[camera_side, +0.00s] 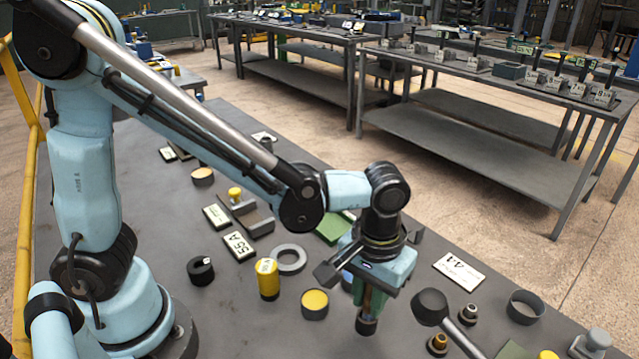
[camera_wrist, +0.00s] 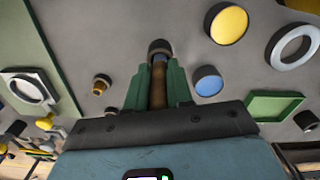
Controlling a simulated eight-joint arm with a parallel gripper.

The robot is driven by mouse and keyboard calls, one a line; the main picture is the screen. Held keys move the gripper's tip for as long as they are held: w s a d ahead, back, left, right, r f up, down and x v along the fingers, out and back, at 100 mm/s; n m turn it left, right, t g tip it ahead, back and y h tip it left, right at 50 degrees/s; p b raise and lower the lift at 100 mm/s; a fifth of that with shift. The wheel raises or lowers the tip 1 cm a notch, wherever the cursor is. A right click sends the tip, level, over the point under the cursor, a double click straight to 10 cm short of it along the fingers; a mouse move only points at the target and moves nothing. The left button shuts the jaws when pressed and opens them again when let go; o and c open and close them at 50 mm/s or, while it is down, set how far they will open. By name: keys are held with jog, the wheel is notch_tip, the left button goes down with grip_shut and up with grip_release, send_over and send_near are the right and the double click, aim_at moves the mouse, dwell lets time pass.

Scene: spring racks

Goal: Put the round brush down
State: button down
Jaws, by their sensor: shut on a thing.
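My gripper (camera_side: 368,303) points down over the dark bench, its green fingers shut on a slim upright thing, which I take to be the round brush (camera_side: 366,325). Its dark round end sticks out below the fingers, close to the bench top; I cannot tell whether it touches. In the wrist view, the brush (camera_wrist: 158,82) shows a brown shaft between the green fingers of my gripper (camera_wrist: 157,88), with a dark cylindrical end beyond them. The fingers hide part of it.
A yellow-topped disc (camera_side: 315,301), yellow cylinder (camera_side: 268,281) and grey ring (camera_side: 289,260) lie left of my gripper. A black-headed rod (camera_side: 430,305) and brass fitting (camera_side: 437,343) are to the right. A blue-topped disc (camera_wrist: 208,80) sits close beside the fingers. A white card (camera_side: 458,267) lies behind.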

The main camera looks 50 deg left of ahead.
jog(key=shift+f, duration=0.75)
jog(key=shift+f, duration=0.15)
jog(key=c, duration=1)
grip_release()
